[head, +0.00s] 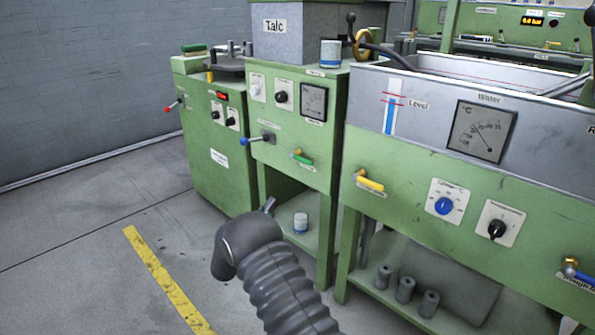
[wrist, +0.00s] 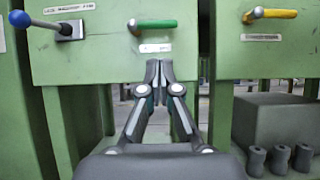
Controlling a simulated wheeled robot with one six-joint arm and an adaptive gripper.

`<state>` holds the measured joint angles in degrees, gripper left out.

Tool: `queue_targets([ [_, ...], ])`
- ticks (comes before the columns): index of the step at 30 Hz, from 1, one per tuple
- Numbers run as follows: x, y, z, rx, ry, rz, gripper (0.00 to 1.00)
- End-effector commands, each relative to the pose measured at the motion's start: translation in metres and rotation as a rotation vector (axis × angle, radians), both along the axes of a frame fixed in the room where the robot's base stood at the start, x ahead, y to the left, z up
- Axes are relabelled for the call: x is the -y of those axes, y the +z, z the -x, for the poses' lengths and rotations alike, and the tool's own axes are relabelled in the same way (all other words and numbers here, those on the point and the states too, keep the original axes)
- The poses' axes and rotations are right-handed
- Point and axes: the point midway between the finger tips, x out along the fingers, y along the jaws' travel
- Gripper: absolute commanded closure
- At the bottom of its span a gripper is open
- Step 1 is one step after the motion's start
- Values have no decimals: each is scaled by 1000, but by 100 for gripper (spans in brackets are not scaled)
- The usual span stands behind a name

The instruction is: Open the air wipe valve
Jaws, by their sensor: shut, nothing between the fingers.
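A green-handled valve (head: 303,159) sits on the front of the talc machine. In the wrist view the green handle (wrist: 155,24) lies level, with a small label under it that I cannot read. A yellow-handled valve (head: 370,183) is on the water tank's front; it also shows in the wrist view (wrist: 275,13). I cannot tell from the labels which one is the air wipe valve. My gripper (wrist: 158,66) is shut and empty, its fingertips below the green handle and apart from it. In the head view my gripper (head: 269,204) is mostly hidden behind my arm.
A blue-knobbed lever (wrist: 20,19) sticks out left of the green handle. A blue-handled valve (head: 580,276) is at the far right. The floor (head: 90,225) at left is free.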

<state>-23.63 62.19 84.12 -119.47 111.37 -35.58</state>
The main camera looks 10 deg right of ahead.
Motion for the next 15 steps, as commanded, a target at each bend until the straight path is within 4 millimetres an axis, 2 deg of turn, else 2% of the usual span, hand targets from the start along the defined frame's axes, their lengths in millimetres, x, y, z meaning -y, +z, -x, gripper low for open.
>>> queue_targets([
  [8,4,3,-2,1,-2,-2,100],
  [15,28,22,-18,2,-4,-2,100],
])
